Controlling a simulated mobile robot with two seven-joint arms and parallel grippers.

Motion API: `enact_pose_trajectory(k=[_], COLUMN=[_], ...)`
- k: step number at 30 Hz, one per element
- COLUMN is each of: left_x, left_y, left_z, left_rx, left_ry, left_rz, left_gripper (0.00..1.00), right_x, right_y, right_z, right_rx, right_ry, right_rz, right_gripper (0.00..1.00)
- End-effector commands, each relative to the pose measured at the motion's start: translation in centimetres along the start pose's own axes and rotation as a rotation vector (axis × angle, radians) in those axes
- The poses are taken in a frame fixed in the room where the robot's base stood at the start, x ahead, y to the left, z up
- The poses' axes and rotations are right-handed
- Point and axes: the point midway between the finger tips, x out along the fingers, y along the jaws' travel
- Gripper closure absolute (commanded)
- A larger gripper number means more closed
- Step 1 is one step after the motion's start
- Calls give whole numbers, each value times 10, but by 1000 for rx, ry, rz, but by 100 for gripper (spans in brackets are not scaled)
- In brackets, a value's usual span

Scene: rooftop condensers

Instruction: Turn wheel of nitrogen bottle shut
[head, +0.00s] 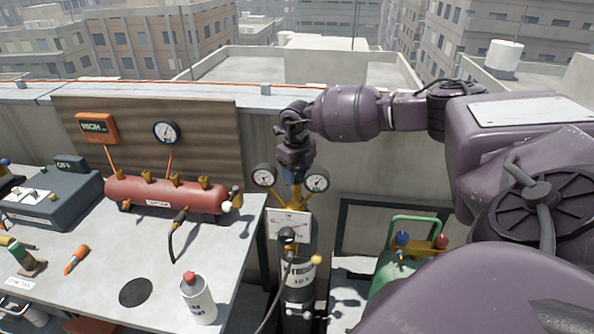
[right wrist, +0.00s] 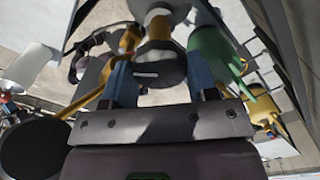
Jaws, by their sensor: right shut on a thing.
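The nitrogen bottle (head: 299,277) is a dark cylinder with a white label, upright beyond the right end of the bench. Its yellow regulator carries two round gauges, a left one (head: 264,176) and a right one (head: 316,180). My right gripper (head: 294,178) comes down over the top of the bottle and hides the wheel in the head view. In the right wrist view its two blue fingers (right wrist: 160,84) are shut on a dark rounded part, the wheel (right wrist: 158,66), with yellow fittings around it. My left gripper is not in view.
A bench (head: 125,257) on the left holds a red manifold cylinder (head: 150,195), a white can (head: 199,305) and a grey box (head: 60,200). A green bottle (head: 398,266) stands just right of the nitrogen bottle. A parapet wall runs behind.

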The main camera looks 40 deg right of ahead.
Motion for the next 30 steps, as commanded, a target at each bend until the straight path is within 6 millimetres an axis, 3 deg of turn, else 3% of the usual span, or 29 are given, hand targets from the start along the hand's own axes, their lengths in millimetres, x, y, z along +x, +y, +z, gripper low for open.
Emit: enact_pose_trajectory(k=[30], left_x=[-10], left_y=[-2], left_z=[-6], left_rx=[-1], left_ry=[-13], left_rz=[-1], left_gripper=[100], right_x=[-2], right_y=[-1], right_z=[1], right_rx=[966], right_ry=[-4], right_rz=[1], right_gripper=[70])
